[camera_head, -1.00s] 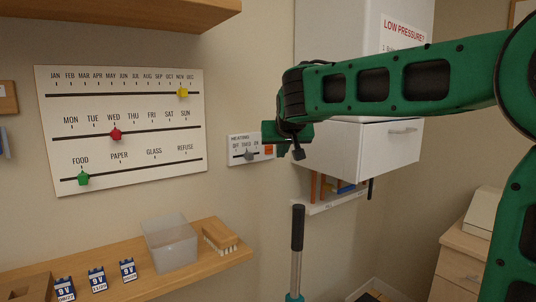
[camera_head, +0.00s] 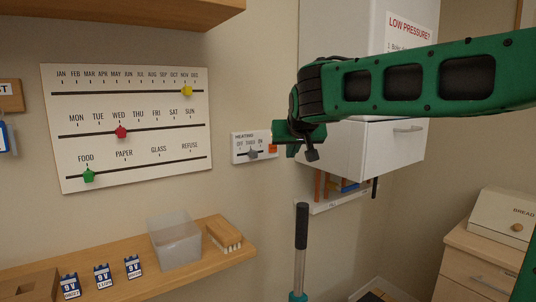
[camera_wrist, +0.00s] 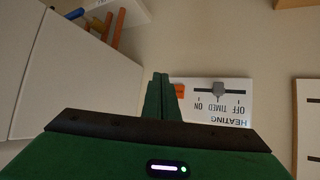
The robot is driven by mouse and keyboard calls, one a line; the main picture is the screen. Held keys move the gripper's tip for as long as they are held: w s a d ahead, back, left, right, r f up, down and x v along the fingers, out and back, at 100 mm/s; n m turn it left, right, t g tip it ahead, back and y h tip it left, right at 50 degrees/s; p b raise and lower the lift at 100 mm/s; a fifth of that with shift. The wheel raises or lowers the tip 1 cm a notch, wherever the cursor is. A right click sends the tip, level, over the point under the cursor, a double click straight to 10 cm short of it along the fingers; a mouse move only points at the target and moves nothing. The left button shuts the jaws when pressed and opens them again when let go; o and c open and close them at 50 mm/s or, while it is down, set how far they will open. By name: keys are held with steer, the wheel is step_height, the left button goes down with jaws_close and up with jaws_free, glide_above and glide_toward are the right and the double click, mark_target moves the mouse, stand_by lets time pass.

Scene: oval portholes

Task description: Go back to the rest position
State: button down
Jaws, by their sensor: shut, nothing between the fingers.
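My gripper (camera_head: 278,140) is at the end of my green arm, in front of the wall just right of the heating panel. In the wrist view its fingers (camera_wrist: 162,78) are together with nothing between them. The white heating panel (camera_head: 241,146) has a grey slider (camera_head: 252,154) around the TIMED mark. An orange-red patch (camera_head: 273,149) shows at the panel's right end, beside the fingertips. The panel also shows upside down in the wrist view (camera_wrist: 235,109), right of the fingers. I cannot tell whether the fingertips touch the panel.
A white cabinet (camera_head: 400,155) hangs close behind my arm. A wall board (camera_head: 140,110) with yellow, red and green markers is to the left. A wooden shelf (camera_head: 205,273) holds a clear bin (camera_head: 174,243), a brush and battery boxes. A dark-handled pole (camera_head: 301,228) stands below my gripper.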

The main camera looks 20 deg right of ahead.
steer(key=s+d+f+m+g, duration=0.1)
steer(key=s+d+f+g, duration=0.2)
steer(key=s+d+f, duration=0.5)
steer(key=s+d+f+m+g, duration=0.15)
steer(key=s+d+f, duration=0.25)
steer(key=s+f, duration=0.5)
steer(key=s+f+g+y, duration=0.1)
steer(key=s+f+g, duration=0.2)
steer(key=s, duration=0.9)
steer(key=s+a+f+m+g+y, duration=0.1)
steer(key=s+f+g, duration=0.2)
steer(key=s, duration=1)
step_height(320, 180, down, 4)
steer(key=shift+a+r+y, duration=0.2)
steer(key=shift+r+y, duration=0.05)
steer(key=shift+y, duration=0.15)
steer(key=shift+w, duration=0.1)
